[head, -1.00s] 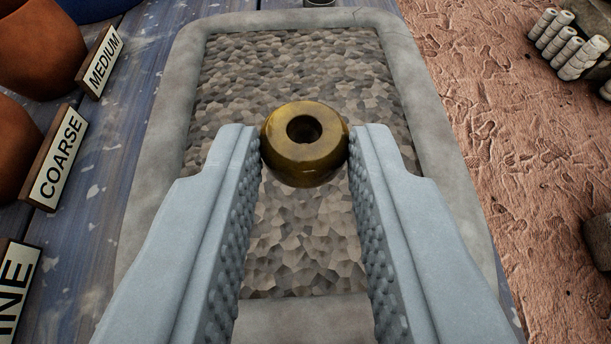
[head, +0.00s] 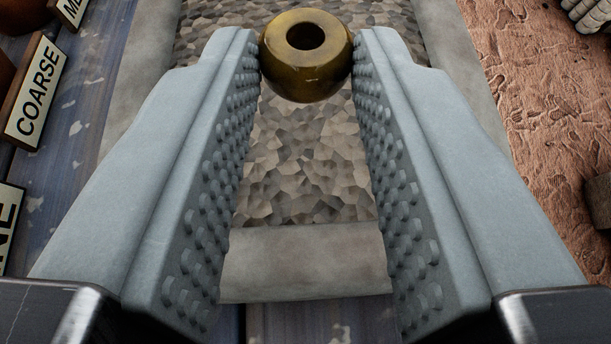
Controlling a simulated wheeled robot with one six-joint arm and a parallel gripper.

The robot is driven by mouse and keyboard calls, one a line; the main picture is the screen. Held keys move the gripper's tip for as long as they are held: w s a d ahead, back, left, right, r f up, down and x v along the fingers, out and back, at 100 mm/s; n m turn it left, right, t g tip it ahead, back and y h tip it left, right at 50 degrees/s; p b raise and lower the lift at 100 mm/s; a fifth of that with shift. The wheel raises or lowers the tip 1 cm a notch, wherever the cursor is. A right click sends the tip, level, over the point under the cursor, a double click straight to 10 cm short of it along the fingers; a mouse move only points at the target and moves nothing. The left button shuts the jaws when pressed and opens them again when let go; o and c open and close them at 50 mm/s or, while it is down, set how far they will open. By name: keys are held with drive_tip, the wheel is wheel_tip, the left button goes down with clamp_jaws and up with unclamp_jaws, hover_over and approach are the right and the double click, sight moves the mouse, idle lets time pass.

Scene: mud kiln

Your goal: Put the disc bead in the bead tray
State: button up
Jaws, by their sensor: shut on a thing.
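A round brass-coloured bead (head: 305,75) with a hole through its middle sits between the tips of my gripper (head: 306,60). The gripper is shut on it, one pale grey finger on each side, and its hole faces up toward the camera. Below it lies a grey stone-rimmed tray (head: 305,262) with a floor of cracked, pebble-like pieces. The bead appears over the tray's floor; its height above it is hard to tell. The tray's far end is out of view.
Small signs stand at the left on a blue-grey plank table, one reading COARSE (head: 36,92). Reddish rough ground (head: 530,120) lies to the right, with stacked pale pieces (head: 590,14) at the top right and a dark lump (head: 598,200) at the right edge.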

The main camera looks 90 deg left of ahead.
sight(305, 199)
drive_tip(key=shift+f, duration=2.65)
drive_tip(key=shift+f, duration=0.2)
drive_tip(key=o, duration=1)
drive_tip(key=shift+c, duration=0.2)
drive_tip(key=w+v, duration=0.1)
drive_tip(key=v, duration=1.5)
drive_tip(key=shift+s+d+r, duration=0.2)
drive_tip(key=shift+s+d, duration=0.2)
drive_tip(key=shift+o, duration=0.5)
drive_tip(key=shift+d+r, duration=0.1)
drive_tip(key=shift+d, duration=0.15)
